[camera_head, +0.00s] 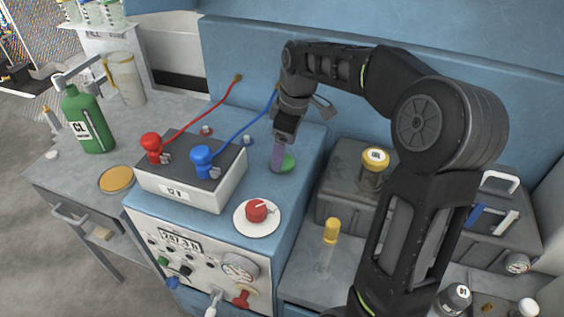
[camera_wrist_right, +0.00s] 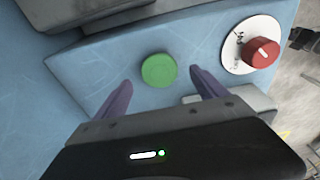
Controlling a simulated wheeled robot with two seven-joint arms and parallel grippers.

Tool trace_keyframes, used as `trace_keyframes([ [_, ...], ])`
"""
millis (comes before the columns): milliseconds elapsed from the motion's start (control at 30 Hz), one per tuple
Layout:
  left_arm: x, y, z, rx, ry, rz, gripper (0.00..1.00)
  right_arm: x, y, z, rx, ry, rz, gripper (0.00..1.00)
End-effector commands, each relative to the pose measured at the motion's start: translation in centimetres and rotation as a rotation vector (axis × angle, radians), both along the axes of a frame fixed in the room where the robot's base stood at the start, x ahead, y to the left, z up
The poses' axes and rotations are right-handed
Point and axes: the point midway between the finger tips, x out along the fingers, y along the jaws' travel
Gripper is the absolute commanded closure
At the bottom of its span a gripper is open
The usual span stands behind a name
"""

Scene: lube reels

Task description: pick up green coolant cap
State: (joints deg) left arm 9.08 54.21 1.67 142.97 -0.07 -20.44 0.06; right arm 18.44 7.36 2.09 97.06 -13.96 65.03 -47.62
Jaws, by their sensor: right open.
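The green coolant cap (camera_head: 286,163) is a flat green disc on the blue top of the machine, right of the battery. In the right wrist view the cap (camera_wrist_right: 158,70) lies just beyond and between the two purple fingertips. My right gripper (camera_head: 278,158) points down beside the cap and partly covers it in the head view. In the wrist view my right gripper (camera_wrist_right: 160,85) is open with nothing between its fingers. My left gripper is not in view.
A battery (camera_head: 190,185) with red and blue clamps and cables stands left of the cap. A red knob (camera_head: 257,210) on a white dial is in front. A green bottle (camera_head: 88,120) stands on the left bench. A grey case (camera_head: 345,190) is to the right.

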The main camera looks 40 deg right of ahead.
Motion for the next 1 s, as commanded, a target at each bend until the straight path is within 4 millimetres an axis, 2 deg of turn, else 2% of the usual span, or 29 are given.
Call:
trace_keyframes([
  [100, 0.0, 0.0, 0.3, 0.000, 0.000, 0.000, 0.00, 0.1, 0.1, -1.8, 0.000, 0.003, 0.001, 0.18],
  [267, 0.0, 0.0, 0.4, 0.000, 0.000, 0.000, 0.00, 0.3, 0.2, -3.2, 0.000, 0.000, 0.000, 0.18],
  [833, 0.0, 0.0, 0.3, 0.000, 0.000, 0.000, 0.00, 0.4, 0.2, -3.2, 0.000, -0.001, 0.000, 0.18],
  [1000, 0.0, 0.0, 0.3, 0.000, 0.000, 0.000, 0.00, 0.4, 0.2, -3.2, 0.000, -0.001, 0.000, 0.30],
])
